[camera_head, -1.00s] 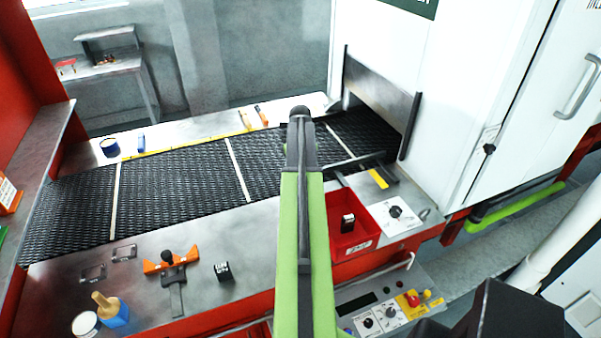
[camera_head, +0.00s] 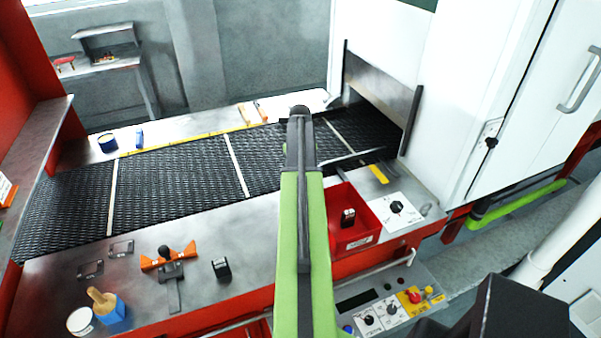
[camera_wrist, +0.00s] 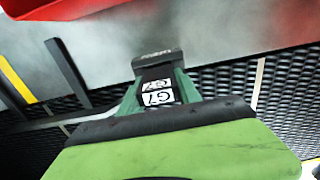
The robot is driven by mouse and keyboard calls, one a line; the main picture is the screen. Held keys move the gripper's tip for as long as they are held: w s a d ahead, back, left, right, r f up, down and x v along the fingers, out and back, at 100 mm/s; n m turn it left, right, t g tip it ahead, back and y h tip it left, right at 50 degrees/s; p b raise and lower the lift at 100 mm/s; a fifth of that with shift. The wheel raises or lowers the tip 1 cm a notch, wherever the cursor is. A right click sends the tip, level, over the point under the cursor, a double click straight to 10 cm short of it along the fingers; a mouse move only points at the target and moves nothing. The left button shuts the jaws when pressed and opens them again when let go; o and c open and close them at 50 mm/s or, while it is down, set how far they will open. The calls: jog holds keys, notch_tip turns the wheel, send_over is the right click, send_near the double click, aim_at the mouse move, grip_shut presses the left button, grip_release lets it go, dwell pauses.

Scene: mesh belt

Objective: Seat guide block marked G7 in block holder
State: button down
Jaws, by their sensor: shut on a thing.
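The guide block (camera_wrist: 157,97) is dark with white labels reading G7, and in the wrist view it sits between the green-and-dark jaws of my gripper (camera_wrist: 158,78). My gripper is shut on it. In the head view my own arm hides the gripper and the block. Two small rectangular metal frames, one nearer (camera_head: 90,269) and one farther (camera_head: 121,249), lie on the left of the front metal ledge. I cannot tell whether either is the block holder. Another dark block (camera_head: 221,268) with a pale label stands on the ledge, left of my arm.
An orange clamp (camera_head: 168,260) and a blue pot with a brush (camera_head: 111,312) are on the front ledge. A red bin (camera_head: 357,240) holds a dark block (camera_head: 348,218). The mesh belt (camera_head: 180,183) runs behind. Control knobs (camera_head: 396,207) are at right.

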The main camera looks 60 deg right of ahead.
jog(key=shift+f+b, duration=0.9)
jog(key=shift+f, duration=0.05)
dwell(0.4)
jog(key=c, duration=0.8)
grip_release()
jog(key=shift+r, duration=0.1)
jog(key=shift+o, duration=0.2)
notch_tip(320, 180, up, 17)
jog(key=p, duration=1.7)
jog(key=shift+r, duration=0.2)
